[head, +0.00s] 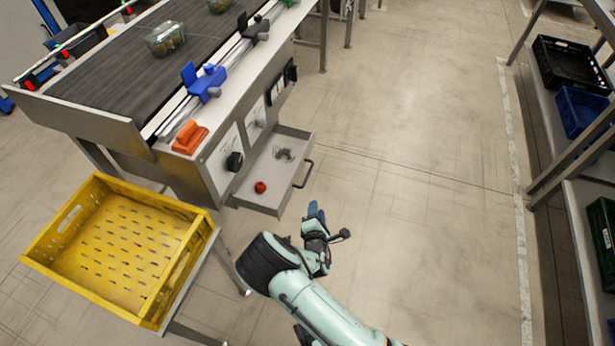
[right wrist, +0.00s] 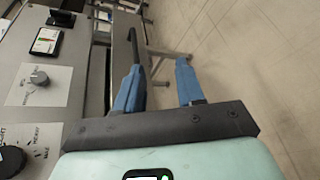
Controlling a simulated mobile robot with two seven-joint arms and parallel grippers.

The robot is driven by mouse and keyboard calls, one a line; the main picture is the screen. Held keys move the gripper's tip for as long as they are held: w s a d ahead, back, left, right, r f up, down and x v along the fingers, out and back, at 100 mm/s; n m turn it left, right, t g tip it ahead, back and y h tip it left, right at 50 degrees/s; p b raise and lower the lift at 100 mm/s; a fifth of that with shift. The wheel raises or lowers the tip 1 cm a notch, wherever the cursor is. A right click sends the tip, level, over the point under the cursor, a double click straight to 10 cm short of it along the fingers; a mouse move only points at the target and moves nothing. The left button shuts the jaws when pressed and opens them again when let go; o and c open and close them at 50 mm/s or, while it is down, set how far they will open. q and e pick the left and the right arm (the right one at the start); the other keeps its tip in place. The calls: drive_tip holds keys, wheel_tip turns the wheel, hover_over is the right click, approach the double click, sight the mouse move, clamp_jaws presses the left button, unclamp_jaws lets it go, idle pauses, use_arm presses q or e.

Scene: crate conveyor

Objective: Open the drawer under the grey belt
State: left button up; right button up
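The drawer (head: 262,190) under the grey belt (head: 130,60) stands pulled out from the cabinet, with its inside showing. A small red round object (head: 260,187) and a dark patch or object (head: 284,155) lie in it. Its dark bar handle (head: 304,174) is on the drawer's right-hand front. My right gripper (head: 316,212) is just below the handle in the head view. In the right wrist view the blue fingers (right wrist: 158,66) are apart with nothing held between them; a dark bar, seemingly the handle (right wrist: 136,45), is beyond the left finger. My left gripper is not in view.
A yellow crate (head: 190,262) stands on a stand at the lower left. The cabinet has knobs (head: 234,161) and an orange block (head: 190,137) on its ledge. Clear containers (head: 165,38) sit on the belt. Shelves with crates (head: 583,110) are at the right; the floor between is clear.

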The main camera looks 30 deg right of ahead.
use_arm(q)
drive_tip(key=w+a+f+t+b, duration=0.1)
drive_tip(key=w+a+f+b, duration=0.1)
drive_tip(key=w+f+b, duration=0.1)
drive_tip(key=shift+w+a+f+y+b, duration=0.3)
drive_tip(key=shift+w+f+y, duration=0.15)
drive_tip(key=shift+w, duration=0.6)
use_arm(e)
drive_tip(key=shift+n+t, duration=0.6)
drive_tip(key=shift+t, duration=0.2)
drive_tip(key=shift+w+d+f, duration=0.1)
drive_tip(key=shift+w+d, duration=0.65)
drive_tip(key=shift+w, duration=1.5)
drive_tip(key=shift+w+d+r, duration=0.1)
drive_tip(key=shift+w+d, duration=0.65)
drive_tip(key=shift+w, duration=1.45)
drive_tip(key=shift+w+d+f, duration=0.1)
drive_tip(key=shift+w+d, duration=0.65)
drive_tip(key=shift+w, duration=1.5)
drive_tip(key=shift+c, duration=0.3)
